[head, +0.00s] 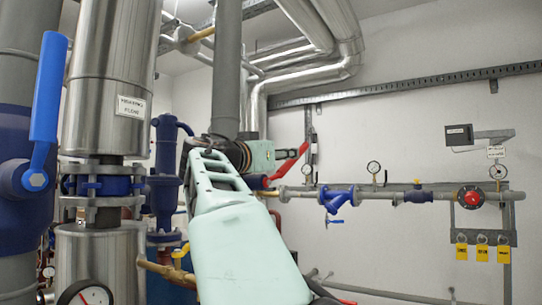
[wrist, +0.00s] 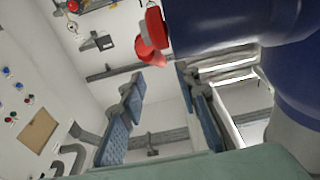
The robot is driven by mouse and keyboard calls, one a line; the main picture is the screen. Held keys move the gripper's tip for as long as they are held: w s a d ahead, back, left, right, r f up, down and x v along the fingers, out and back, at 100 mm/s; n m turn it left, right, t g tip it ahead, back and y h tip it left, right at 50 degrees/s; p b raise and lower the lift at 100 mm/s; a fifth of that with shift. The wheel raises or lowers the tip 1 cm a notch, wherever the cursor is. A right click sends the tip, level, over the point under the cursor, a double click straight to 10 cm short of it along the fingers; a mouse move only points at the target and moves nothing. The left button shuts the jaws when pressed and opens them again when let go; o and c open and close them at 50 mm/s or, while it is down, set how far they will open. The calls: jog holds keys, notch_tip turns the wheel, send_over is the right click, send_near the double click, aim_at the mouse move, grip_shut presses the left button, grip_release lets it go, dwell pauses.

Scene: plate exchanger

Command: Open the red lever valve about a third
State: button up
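The red lever (head: 290,162) shows in the head view just right of my wrist, slanting up to the right. Its lower part and its valve body are mostly hidden behind my arm. In the wrist view a red handle piece (wrist: 150,38), seemingly this lever, sits against a large dark blue body (wrist: 235,25). My gripper (wrist: 163,80) shows there with two blue-padded fingers spread apart and nothing between them. The red piece appears just beyond the fingertips; I cannot tell how far. In the head view I cannot make out the fingers clearly.
A blue lever (head: 48,88) stands upright at the near left, beside a large steel pipe (head: 107,70). A grey vertical pipe (head: 227,70) rises behind my arm. A wall pipe with a blue strainer (head: 335,198), gauges and a red knob (head: 471,198) runs at right.

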jog(key=shift+v, duration=2.9)
jog(key=shift+d+r, duration=0.1)
